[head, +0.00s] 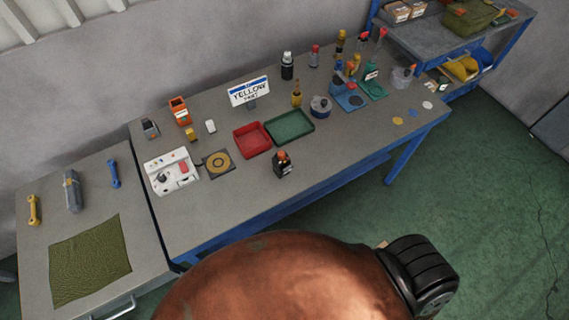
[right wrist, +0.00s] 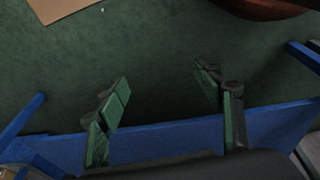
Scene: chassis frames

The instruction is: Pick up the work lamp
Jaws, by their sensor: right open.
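A grey elongated object (head: 72,190), which looks like the work lamp, lies on the left table between a yellow wrench-like tool and a blue one. It is small in the head view, so its details are hard to tell. My right gripper (right wrist: 163,86) shows in the right wrist view with its green-padded fingers spread apart and nothing between them. Green floor and a blue table beam are behind the fingers. The lamp is not in the right wrist view. Neither gripper shows in the head view.
The left table also holds a yellow tool (head: 33,210), a blue tool (head: 114,174) and an olive cloth (head: 90,260). The long workbench (head: 225,205) carries a white device (head: 171,173), red tray (head: 252,139), green tray (head: 290,127) and several bottles. A blue beam (right wrist: 165,138) runs close to my right gripper.

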